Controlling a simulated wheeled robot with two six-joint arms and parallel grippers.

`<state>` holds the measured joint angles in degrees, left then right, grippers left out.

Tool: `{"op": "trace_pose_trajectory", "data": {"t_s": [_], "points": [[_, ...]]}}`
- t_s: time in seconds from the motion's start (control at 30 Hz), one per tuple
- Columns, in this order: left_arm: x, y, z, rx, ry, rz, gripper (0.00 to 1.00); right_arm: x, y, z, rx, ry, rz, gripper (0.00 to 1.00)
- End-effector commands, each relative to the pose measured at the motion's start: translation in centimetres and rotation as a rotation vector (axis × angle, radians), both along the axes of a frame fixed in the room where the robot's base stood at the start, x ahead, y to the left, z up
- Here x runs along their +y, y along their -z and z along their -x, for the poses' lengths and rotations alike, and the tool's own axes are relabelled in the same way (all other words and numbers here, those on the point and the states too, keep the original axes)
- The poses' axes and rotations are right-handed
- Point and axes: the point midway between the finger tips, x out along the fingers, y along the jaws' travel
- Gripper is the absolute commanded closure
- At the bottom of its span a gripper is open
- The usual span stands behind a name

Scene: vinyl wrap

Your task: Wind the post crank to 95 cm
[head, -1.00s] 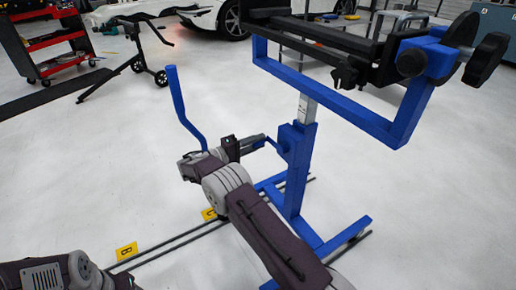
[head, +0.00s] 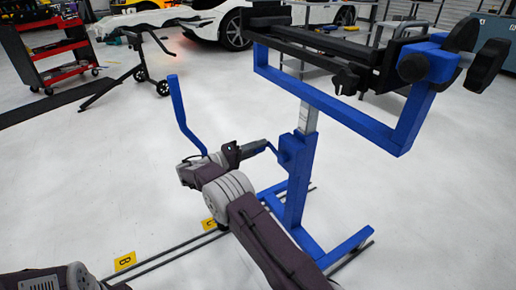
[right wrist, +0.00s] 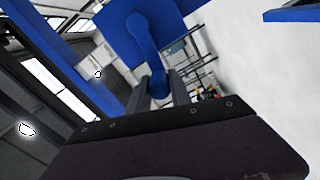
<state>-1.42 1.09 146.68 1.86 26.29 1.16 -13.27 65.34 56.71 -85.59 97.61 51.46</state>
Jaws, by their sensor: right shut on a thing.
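The blue post (head: 296,180) stands upright on a blue floor base, with a grey inner column (head: 308,120) showing above its sleeve. A thin blue crank (head: 270,147) sticks out from the left side of the post. My right gripper (head: 254,149) is shut on the crank's handle, left of the post. In the right wrist view the blue crank handle (right wrist: 159,86) sits between my right fingers (right wrist: 161,92), and the crank arm (right wrist: 148,38) leads up to the blue post. I cannot read a height scale. My left arm shows at the bottom left, its gripper out of frame.
A blue frame (head: 335,112) with a black cradle tops the post, overhanging to the right. A bent blue bar (head: 181,115) rises behind my right forearm. Yellow floor marker B (head: 125,261) lies by dark floor rails. A red tool cart (head: 45,50) and white car stand behind.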

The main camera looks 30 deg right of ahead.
Motion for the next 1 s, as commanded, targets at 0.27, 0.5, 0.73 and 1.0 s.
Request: {"op": "trace_pose_trajectory", "data": {"t_s": [0.27, 0.5, 0.73, 1.0], "points": [[0.0, 0.0, 0.0, 0.000, 0.000, 0.000, 0.36, 0.0, -0.1, 0.0, 0.000, 0.002, 0.002, 0.53], [0.0, -0.8, 0.0, 0.000, 0.000, 0.000, 0.36, 0.9, -0.3, 0.0, 0.001, -0.001, 0.000, 0.53], [0.0, -3.4, 0.0, 0.000, 0.000, 0.000, 0.36, 6.1, -0.5, 0.4, 0.001, -0.003, 0.002, 0.53], [0.0, -4.0, 0.0, 0.000, 0.000, 0.000, 0.36, 9.0, 0.0, 0.7, 0.000, 0.002, 0.002, 0.53]]}}
